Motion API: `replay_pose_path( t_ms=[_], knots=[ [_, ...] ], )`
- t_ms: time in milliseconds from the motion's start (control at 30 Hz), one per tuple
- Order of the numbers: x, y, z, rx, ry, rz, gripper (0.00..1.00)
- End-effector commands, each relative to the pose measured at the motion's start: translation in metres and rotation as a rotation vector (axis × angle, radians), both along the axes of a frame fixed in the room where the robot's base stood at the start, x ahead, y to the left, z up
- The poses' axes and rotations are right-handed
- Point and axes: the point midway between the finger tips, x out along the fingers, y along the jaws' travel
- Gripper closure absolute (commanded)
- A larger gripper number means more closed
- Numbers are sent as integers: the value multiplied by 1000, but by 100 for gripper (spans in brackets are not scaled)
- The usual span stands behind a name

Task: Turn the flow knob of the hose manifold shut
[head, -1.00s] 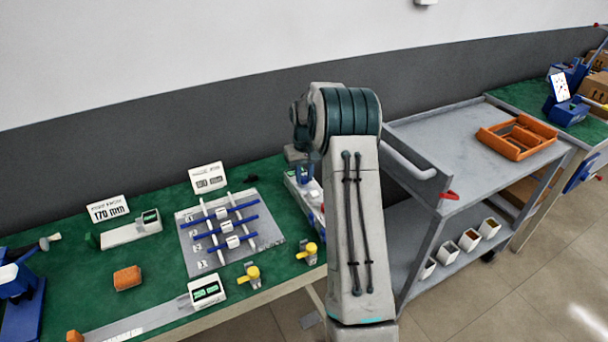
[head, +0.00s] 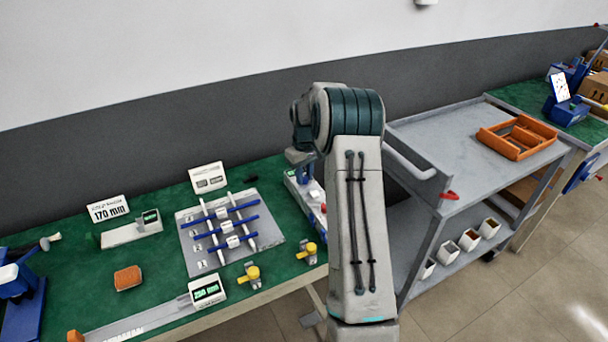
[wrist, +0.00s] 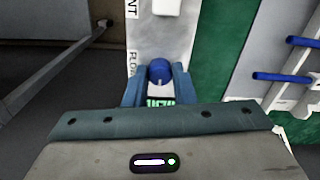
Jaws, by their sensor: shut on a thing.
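The hose manifold's pale panel (wrist: 176,38) fills the upper middle of the wrist view, with partly cut-off black lettering along its left edge. The blue flow knob (wrist: 160,71) sits on it. My gripper (wrist: 160,82) is shut on the knob, with one blue-grey finger on each side of it. A small display with green characters (wrist: 160,102) shows just below the knob, partly covered by my gripper body. In the head view the manifold (head: 299,188) stands at the right end of the green bench, partly hidden by my arm.
Left of the manifold, a grey board with blue rods (head: 268,240) lies on the green bench (head: 160,262). Two yellow-topped fittings (head: 250,274) stand near the front edge. A grey cart (head: 430,140) with an orange tray (head: 517,137) stands close to the right of my arm.

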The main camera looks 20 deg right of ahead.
Motion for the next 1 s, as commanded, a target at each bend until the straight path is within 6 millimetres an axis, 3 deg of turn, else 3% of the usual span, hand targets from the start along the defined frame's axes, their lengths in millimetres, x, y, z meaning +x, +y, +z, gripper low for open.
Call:
replay_pose_path(
  t_ms=[67, 100, 167, 567, 667, 1000],
  knots=[
    [0, 0, 0, 0, 1, 1, 100],
    [0, 0, 0, 0, 1, 1, 71],
    [0, 0, 0, 0, 1, 1, 55],
    [1, 0, 8, -2, -2, -1, 55],
    [1, -1, 23, -2, -4, -1, 55],
    [1, -2, 99, -1, -3, -1, 55]
  ],
)
